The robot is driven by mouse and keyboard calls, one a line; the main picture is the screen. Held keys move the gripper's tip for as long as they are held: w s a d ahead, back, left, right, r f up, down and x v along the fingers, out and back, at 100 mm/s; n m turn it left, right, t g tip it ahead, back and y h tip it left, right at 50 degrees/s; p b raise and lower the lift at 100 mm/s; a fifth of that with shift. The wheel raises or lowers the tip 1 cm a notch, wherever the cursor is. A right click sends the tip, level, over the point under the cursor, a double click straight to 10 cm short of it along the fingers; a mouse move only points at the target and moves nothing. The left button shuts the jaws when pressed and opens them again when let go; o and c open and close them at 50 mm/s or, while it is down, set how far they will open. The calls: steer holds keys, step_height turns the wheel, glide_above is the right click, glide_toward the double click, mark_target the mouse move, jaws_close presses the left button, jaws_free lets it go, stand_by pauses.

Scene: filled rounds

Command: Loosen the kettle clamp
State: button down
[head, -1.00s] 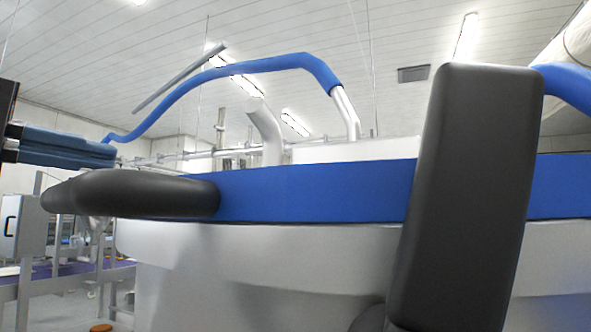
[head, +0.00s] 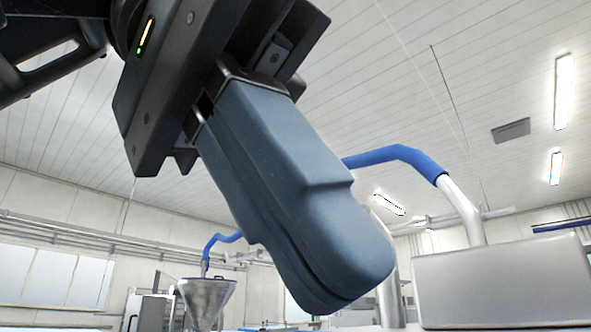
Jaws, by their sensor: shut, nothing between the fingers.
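My gripper (head: 345,288) fills the middle of the head view, close to the camera. Its two blue-grey fingers are pressed together, tips pointing down and to the right, with nothing between them. The kettle clamp does not show now; it may be below the frame or behind my gripper. A pale surface runs along the bottom edge, but I cannot tell if it is part of the kettle.
A grey metal box (head: 505,283) stands at the lower right, with a blue-sleeved pipe (head: 400,155) rising beside it. A steel funnel (head: 206,298) stands farther back at lower left.

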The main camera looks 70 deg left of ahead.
steer(key=w+d+f+p, duration=0.1)
steer(key=w+d+f, duration=0.3)
steer(key=w+f, duration=0.1)
steer(key=shift+d+f+p, duration=0.15)
steer(key=shift+f+p, duration=0.2)
steer(key=shift+f, duration=0.15)
